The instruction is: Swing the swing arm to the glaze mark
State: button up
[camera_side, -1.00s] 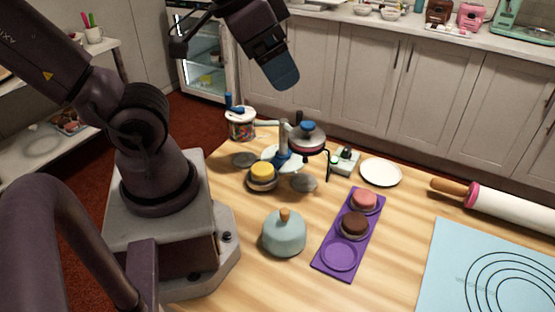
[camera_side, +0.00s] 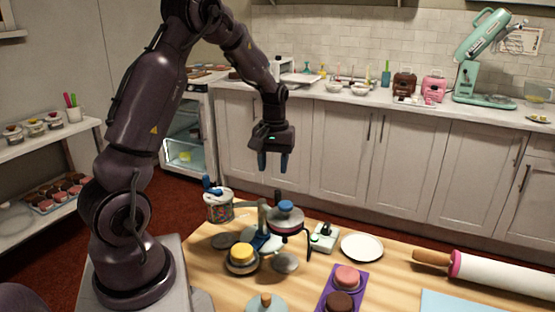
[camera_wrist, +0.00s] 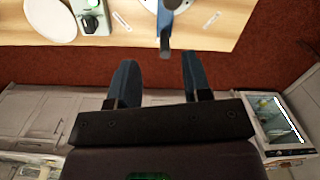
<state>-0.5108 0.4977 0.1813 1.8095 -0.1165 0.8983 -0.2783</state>
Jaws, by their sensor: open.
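The turntable stand has a blue and white base (camera_side: 258,240), an upright post (camera_side: 263,216) and a raised round head with a blue knob (camera_side: 286,208). A grey swing arm (camera_side: 242,204) seems to run from the post toward the sprinkle-patterned can. My gripper (camera_side: 272,168) hangs open and empty, fingers down, above and behind the stand, touching nothing. In the wrist view its two blue fingers (camera_wrist: 156,75) are spread. A blue bar (camera_wrist: 165,35) shows ahead of them; I cannot tell which part it is. I cannot make out which mark is glaze.
A can with a blue handle (camera_side: 218,207) stands behind left. A yellow-topped cake (camera_side: 242,252), a grey disc (camera_side: 285,264), a small switch box (camera_side: 323,237) and a white plate (camera_side: 362,247) surround the stand. A purple tray (camera_side: 361,281) and rolling pin (camera_side: 500,272) lie right.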

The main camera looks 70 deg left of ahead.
aim_at(277, 191)
jog(key=w+a+n, duration=0.2)
jog(key=a, duration=0.1)
jog(key=w+a+f, duration=0.1)
jog(key=shift+a+f+n, duration=0.1)
jog(key=shift+a+n, duration=0.3)
jog(key=shift+s+f, duration=0.1)
jog(key=shift+f, duration=0.25)
notch_tip(277, 191, down, 9)
jog(key=shift+d+r, duration=0.1)
jog(key=shift+r, duration=0.05)
jog(key=shift+c, duration=1.1)
jog(key=c, duration=0.5)
